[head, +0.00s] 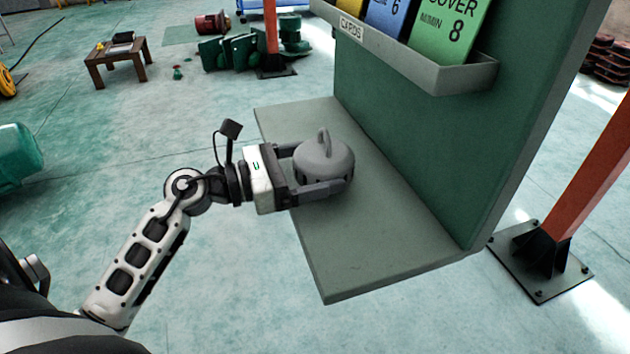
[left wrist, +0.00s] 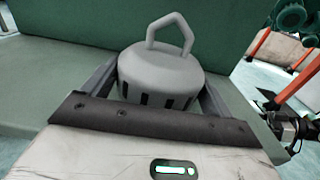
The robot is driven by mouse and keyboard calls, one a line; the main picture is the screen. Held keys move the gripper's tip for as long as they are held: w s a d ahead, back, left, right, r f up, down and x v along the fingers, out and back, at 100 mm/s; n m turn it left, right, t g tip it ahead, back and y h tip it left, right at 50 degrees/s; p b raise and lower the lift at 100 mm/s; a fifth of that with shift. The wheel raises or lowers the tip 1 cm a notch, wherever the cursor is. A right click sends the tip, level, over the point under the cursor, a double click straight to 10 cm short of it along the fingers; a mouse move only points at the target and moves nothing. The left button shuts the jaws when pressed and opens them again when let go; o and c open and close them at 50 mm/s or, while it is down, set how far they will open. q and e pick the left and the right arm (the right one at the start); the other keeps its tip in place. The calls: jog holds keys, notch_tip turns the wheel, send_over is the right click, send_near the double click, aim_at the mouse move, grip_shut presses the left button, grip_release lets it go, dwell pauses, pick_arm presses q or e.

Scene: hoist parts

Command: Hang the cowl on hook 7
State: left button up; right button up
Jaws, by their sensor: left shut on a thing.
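The cowl (head: 325,157) is a grey domed cap with a loop handle on top and dark slots around its lower side. It also shows in the left wrist view (left wrist: 160,75), upright with its loop on top. My left gripper (head: 322,178) is shut on the cowl, one finger on each side of it. The cowl is over the grey-green shelf (head: 390,252); I cannot tell whether it touches the shelf. Hook 7 is not in view.
A green upright panel (head: 410,130) rises behind the shelf. A tray (head: 440,78) labelled CARDS on it holds yellow, blue and green cards. An orange post (head: 590,170) stands at right. A small wooden table (head: 118,62) stands far left. Open floor lies left of the shelf.

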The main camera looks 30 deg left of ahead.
pick_arm(q)
jog(key=shift+d+f, duration=0.1)
jog(key=shift+f, duration=1)
jog(key=shift+f, duration=0.15)
jog(key=o, duration=1)
jog(key=shift+o, duration=0.2)
jog(key=shift+r, duration=0.2)
jog(key=b+v, duration=0.2)
jog(key=v, duration=1)
jog(key=shift+s+f, duration=0.1)
